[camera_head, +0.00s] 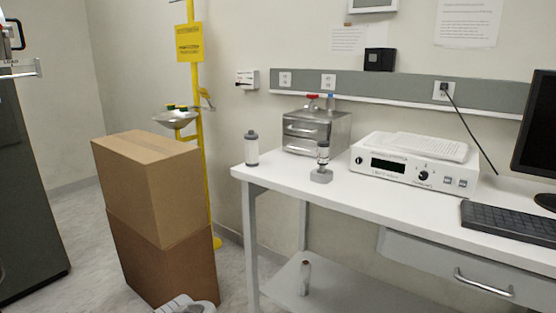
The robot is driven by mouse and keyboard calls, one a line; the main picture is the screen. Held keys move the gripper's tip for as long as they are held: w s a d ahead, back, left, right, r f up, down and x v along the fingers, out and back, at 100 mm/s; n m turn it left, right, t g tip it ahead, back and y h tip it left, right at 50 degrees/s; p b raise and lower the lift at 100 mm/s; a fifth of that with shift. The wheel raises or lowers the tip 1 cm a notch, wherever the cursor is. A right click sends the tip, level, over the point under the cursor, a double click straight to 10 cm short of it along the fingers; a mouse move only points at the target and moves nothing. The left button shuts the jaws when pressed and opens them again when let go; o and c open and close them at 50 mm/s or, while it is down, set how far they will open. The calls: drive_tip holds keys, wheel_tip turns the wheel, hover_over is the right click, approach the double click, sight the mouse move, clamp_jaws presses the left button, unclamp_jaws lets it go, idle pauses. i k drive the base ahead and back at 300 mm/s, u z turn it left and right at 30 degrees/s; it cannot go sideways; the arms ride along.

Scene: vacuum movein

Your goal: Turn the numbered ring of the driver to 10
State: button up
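A small upright tool, which looks like the driver (323,153), stands in a grey block-like holder (321,176) on the white bench (281,178). It has dark and light bands. Its numbered ring and any figures on it are too small to read. My gripper cannot be made out in this view. A white rounded part (185,304) is cut off by the bottom edge, and I cannot tell what it is.
A metal drawer box (316,131), white instrument (413,163), keyboard (509,222) and monitor (537,127) are also on the bench. Stacked cartons (158,215) stand left of it. A small cylinder (305,277) is on the lower shelf.

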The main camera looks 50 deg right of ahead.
sight(321, 161)
drive_tip(key=u, duration=0.25)
drive_tip(key=i, duration=1.45)
drive_tip(key=z, duration=0.9)
